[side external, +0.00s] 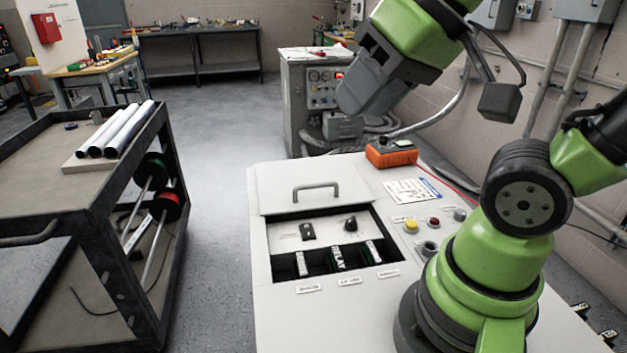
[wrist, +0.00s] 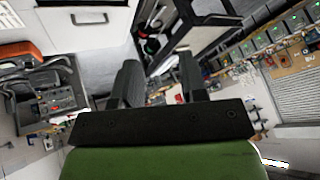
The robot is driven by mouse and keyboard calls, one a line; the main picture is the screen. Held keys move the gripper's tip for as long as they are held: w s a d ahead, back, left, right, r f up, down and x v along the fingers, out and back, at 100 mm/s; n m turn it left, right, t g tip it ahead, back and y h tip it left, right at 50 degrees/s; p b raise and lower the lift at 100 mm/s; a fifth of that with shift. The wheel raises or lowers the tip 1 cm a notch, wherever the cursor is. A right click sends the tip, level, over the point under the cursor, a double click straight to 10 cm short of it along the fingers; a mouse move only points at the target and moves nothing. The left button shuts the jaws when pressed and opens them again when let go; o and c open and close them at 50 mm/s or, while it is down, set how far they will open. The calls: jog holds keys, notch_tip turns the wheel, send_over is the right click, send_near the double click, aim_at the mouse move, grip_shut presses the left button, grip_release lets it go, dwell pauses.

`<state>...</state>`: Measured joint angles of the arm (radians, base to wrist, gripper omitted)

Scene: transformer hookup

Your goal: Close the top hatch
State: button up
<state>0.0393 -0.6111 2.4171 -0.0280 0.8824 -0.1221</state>
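The top hatch (side external: 290,188) is a pale panel with a grey handle (side external: 317,190) on the white cabinet (side external: 290,320). It lies at the far side of a rectangular opening (side external: 318,262), which is uncovered and shows a knob, a switch and several relay-like blocks inside. My gripper (side external: 352,100) is in the air above and beyond the hatch, clear of the handle. In the wrist view, its two dark fingers (wrist: 160,82) are apart with nothing between them. The handle also shows at upper left in the wrist view (wrist: 89,18).
An orange device (side external: 390,153) sits on the cabinet's back right, with a paper sheet (side external: 412,191) and several buttons (side external: 411,226) nearby. A black cart (side external: 92,200) with white tubes stands to the left. Open floor (side external: 222,160) lies between cart and cabinet.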

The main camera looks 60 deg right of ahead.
jog(key=w+d+f+n+g+h, duration=0.2)
jog(key=w+d+n, duration=0.25)
jog(key=w, duration=0.35)
jog(key=n+g+h, duration=0.1)
jog(key=n+g, duration=0.2)
jog(key=n, duration=0.4)
send_over(316, 186)
jog(key=s+a, duration=0.1)
jog(key=s+a+f+x, duration=0.1)
jog(key=s+a+x, duration=0.1)
jog(key=x, duration=1.3)
jog(key=shift+n, duration=0.25)
jog(key=x, duration=0.6)
jog(key=s+x, duration=0.1)
jog(key=x, duration=0.3)
jog(key=shift+a, duration=0.15)
grip_shut()
